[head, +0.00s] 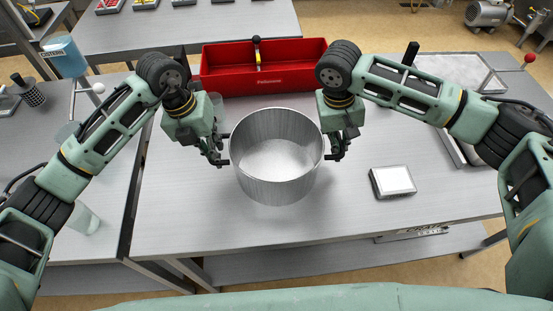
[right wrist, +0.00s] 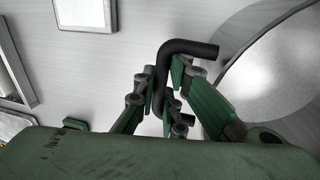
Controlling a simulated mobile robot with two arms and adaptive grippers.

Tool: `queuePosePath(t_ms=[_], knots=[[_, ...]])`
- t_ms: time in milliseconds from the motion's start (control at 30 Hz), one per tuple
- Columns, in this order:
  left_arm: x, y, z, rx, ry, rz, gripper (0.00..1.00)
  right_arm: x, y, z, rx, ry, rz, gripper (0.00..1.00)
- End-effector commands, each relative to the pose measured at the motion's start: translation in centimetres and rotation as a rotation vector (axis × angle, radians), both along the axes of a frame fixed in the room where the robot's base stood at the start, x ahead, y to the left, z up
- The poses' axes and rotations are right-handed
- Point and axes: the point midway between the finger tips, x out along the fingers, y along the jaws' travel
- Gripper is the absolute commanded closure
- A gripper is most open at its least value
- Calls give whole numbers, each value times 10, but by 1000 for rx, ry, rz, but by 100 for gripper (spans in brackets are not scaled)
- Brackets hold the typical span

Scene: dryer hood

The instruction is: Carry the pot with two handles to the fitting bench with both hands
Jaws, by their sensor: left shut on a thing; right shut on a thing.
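The pot (head: 276,182) is a round, empty metal vessel, upright over the middle of the grey bench (head: 190,210). Whether its base touches the bench is hard to tell. My left gripper (head: 220,158) is at the pot's left side, shut on the left handle, which the fingers mostly hide. My right gripper (head: 336,152) is at the pot's right side. In the right wrist view the right gripper (right wrist: 165,98) is shut on the black bent handle (right wrist: 188,48), with the pot's wall (right wrist: 265,75) beside it.
A red tray (head: 220,78) stands behind the pot. A small white-topped device (head: 393,181) lies on the bench to the right, and a metal tray (head: 455,75) is at the back right. A clear cup (head: 84,220) stands at left. The bench front is clear.

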Motion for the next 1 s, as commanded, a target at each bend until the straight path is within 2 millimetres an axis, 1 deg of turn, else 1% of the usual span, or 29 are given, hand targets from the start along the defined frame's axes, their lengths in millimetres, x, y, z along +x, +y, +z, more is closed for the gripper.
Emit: queuePosePath(t_ms=[467, 667, 867, 1000], knots=[[0, 1, 0, 1, -1, 1, 100, 1, -1, 1, -1, -1, -2, 100], [1, 0, 4, -1, -3, 1, 100, 1, -1, 5, 0, -4, -1, 100], [1, 0, 15, -1, -3, 1, 100, 1, 0, 15, 0, -4, -1, 100], [1, 0, 26, -1, -3, 1, 100, 1, 0, 26, 0, -4, -1, 100]])
